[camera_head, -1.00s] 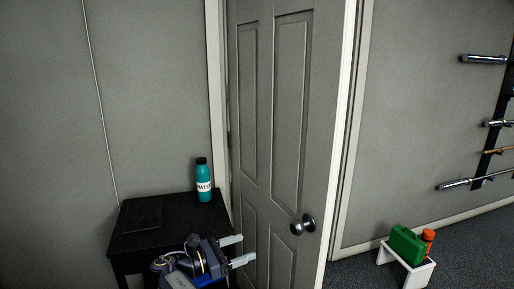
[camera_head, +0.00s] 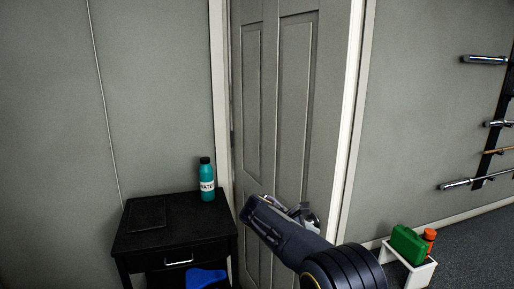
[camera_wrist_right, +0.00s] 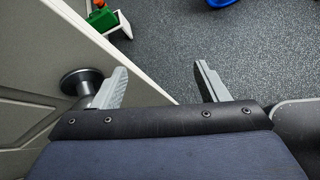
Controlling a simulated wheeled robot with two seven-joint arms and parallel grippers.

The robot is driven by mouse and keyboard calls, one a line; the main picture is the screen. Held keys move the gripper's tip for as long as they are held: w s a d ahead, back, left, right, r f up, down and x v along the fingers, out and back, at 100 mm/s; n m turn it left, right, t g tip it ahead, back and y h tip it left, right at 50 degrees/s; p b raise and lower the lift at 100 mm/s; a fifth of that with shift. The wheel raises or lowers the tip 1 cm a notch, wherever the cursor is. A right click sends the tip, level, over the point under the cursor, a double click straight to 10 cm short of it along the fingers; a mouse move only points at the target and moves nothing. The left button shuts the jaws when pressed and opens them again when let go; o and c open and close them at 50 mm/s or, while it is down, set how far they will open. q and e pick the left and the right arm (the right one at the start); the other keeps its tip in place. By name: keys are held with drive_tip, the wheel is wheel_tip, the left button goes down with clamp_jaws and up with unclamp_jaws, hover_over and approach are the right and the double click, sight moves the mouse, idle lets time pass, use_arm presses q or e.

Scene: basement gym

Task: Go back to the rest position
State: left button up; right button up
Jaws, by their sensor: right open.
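My right arm comes in from the lower right of the head view and crosses in front of the grey door (camera_head: 255,90). In the right wrist view my right gripper (camera_wrist_right: 162,86) is open, its two grey fingers wide apart with nothing between them. The round door knob (camera_wrist_right: 82,80) shows just beside the left finger there; I cannot tell whether they touch. In the head view the knob (camera_head: 315,222) is mostly hidden behind my arm. My left gripper is in neither view now.
A black side table (camera_head: 150,240) with a teal water bottle (camera_head: 207,180) stands left of the door. A white stool (camera_head: 416,272) holds a green case (camera_head: 407,244) and an orange bottle (camera_head: 430,235).

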drive_tip(key=s+d+r+m+g+y, duration=0.1)
drive_tip(key=s+d+m+y, duration=0.35)
drive_tip(key=s, duration=0.35)
drive_tip(key=s+d+r+m+y, duration=0.1)
drive_tip(key=s+d+m+y, duration=0.4)
drive_tip(key=s, duration=0.4)
drive_tip(key=s+a+f+m+t+y, duration=0.1)
drive_tip(key=s+m, duration=0.3)
drive_tip(key=s, duration=0.6)
drive_tip(key=s+a+f+m+t+y, duration=0.1)
drive_tip(key=s+a+m+t+y, duration=0.2)
drive_tip(key=s, duration=0.8)
drive_tip(key=shift+a+f+m+y, duration=0.35)
drive_tip(key=shift+f+m, duration=0.05)
drive_tip(key=shift+m, duration=0.85)
